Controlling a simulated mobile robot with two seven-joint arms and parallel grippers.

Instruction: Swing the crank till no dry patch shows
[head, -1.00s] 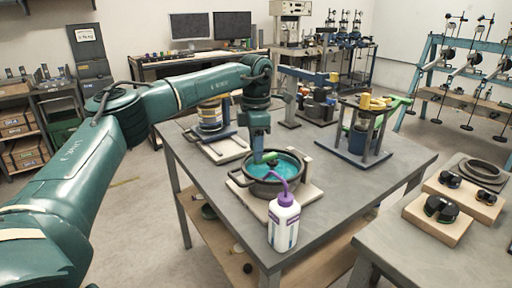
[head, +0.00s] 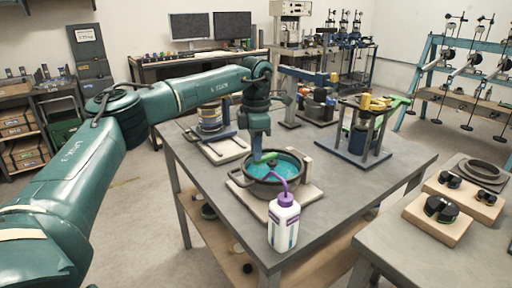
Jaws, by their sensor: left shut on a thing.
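A dark round pot (head: 262,188) with side handles stands on a pale board on the grey table. Teal liquid or lining (head: 287,166) shows inside it. A green crank grip (head: 265,157) lies over the pot's far left part. My left gripper (head: 259,153) points down over the pot and is shut on this green grip; the fingertips are partly hidden. No dry patch can be made out at this size. My right gripper is not in view.
A white wash bottle (head: 284,222) with a purple spout stands close in front of the pot. The table's right front (head: 345,205) is clear.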

